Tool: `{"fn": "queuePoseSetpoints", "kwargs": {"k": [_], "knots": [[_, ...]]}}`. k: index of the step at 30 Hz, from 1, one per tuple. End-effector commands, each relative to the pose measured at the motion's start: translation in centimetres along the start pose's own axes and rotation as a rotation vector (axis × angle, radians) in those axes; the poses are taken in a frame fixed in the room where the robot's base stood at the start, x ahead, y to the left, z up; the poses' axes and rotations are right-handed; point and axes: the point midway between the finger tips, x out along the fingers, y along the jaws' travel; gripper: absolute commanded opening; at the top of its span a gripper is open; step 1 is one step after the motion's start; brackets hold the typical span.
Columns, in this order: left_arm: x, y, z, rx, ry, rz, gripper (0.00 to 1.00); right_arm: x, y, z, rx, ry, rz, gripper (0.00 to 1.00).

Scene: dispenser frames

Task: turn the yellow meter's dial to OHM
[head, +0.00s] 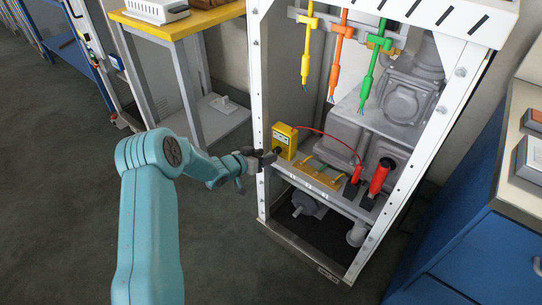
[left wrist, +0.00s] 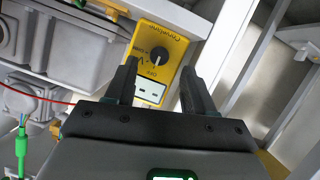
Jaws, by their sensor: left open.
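The yellow meter (head: 284,143) stands on the shelf at the left inside the white dispenser frame. In the left wrist view the yellow meter (left wrist: 168,37) appears upside down, with a round black dial (left wrist: 159,54), small printed labels around it and a pale display window. The dial's setting is too small to read surely. My left gripper (head: 264,158) is in front of the meter, at the frame's left post. Its open fingers (left wrist: 158,78) point at the meter's face, with the dial just beyond and between the fingertips. I cannot tell whether they touch. My right gripper is not in view.
A red lead runs from the meter to a red probe (head: 356,173), beside a larger red handle (head: 380,177). Yellow, orange and green hanging tools (head: 340,50) are above. The white frame post (head: 257,110) is close to my left gripper. A blue cabinet (head: 460,255) stands right.

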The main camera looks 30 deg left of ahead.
Motion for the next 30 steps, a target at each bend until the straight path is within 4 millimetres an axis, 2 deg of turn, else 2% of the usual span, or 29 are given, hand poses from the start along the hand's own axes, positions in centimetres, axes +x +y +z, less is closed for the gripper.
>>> {"fn": "queuePoseSetpoints", "kwargs": {"k": [1, 6, 17, 22, 30], "knots": [[1.1, 0.1, 0.1, 0.002, 0.001, 0.003, 0.54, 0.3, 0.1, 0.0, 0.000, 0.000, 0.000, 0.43], [3.1, 0.1, 0.0, 0.001, 0.000, 0.002, 0.54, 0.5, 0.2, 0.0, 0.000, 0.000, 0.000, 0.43], [3.7, 0.1, -0.1, 0.001, 0.000, 0.001, 0.54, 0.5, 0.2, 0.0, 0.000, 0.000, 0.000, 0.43], [3.7, 0.1, -0.1, 0.001, 0.000, 0.001, 0.02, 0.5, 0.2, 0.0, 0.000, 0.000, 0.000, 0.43], [3.7, 0.1, 0.1, 0.012, 0.000, -0.004, 0.00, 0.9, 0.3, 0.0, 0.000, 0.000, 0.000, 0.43]]}}
